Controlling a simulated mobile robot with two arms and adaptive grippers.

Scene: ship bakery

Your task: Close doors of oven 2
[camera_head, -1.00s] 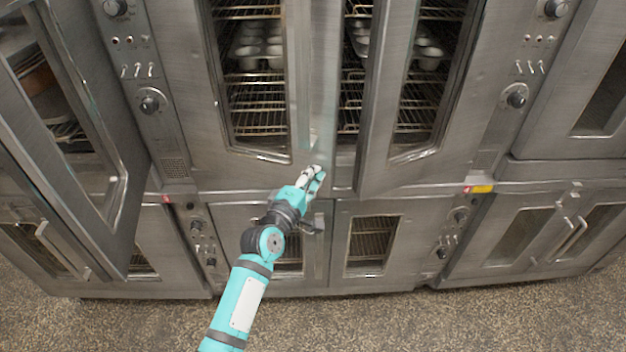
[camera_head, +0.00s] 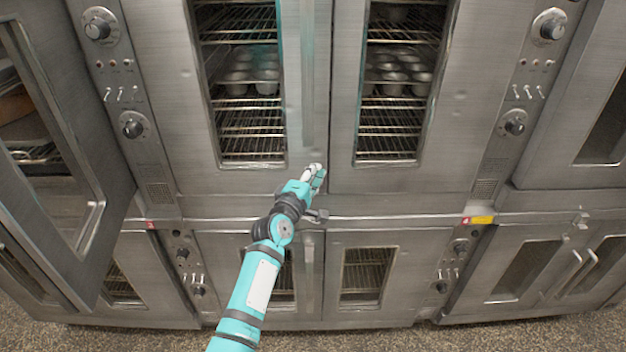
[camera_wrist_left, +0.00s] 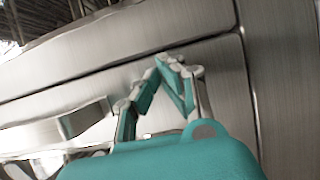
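The upper middle oven has a left door (camera_head: 239,178) and a right door (camera_head: 400,180), each with a tall window. Both doors look flush with the oven front, meeting at a narrow vertical seam. Muffin tins and wire racks show through the windows. My left gripper (camera_head: 316,170) is at the bottom edge of the left door, near the seam. In the left wrist view its fingertips (camera_wrist_left: 167,66) come together with nothing between them, close to the metal front. I cannot tell whether they touch it. My right gripper is out of view.
At the left, another oven's door (camera_head: 75,180) stands open, jutting toward me. Lower oven doors (camera_head: 362,275) below look shut. Control panels with knobs (camera_head: 549,25) flank the middle oven. Speckled floor (camera_head: 400,338) shows at the bottom.

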